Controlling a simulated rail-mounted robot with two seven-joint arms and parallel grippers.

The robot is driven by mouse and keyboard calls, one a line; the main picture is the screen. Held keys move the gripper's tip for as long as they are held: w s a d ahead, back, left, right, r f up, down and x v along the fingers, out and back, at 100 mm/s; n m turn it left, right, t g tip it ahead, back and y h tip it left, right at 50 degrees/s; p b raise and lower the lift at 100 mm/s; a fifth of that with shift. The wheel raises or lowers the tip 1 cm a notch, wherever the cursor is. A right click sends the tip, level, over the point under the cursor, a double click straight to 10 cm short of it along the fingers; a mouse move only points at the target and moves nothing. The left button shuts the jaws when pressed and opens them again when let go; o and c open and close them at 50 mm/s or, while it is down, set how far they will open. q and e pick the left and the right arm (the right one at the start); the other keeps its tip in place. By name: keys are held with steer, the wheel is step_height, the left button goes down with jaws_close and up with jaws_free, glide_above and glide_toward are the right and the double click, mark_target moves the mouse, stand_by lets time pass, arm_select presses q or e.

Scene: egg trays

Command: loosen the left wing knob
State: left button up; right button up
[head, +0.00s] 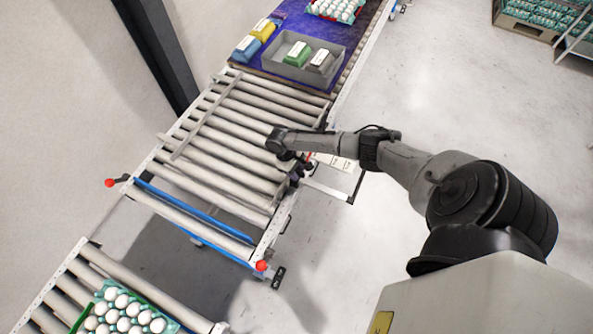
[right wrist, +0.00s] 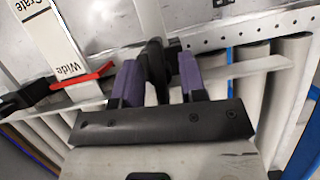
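My right gripper (head: 296,172) is at the right side of the roller conveyor, low beside its side rail. In the right wrist view its two purple fingers (right wrist: 159,82) stand apart, one on each side of a black wing knob (right wrist: 155,62). A gap shows between the knob and the right finger, so the fingers are around it without a clear grip. The lower part of the knob is hidden by the gripper body. I cannot tell for sure that this is the left knob. My left gripper is not in view.
A scale plate (right wrist: 52,45) reading "Crate" and "Wide", with a red pointer (right wrist: 82,80), is left of the fingers. A thin guide rail (head: 203,124) lies across the rollers (head: 235,150). A grey crate (head: 303,62) stands at the far end. White eggs fill a tray (head: 172,326) below.

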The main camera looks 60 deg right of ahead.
steer(key=v, duration=1.3)
steer(key=shift+r, duration=0.25)
steer(key=shift+d, duration=0.1)
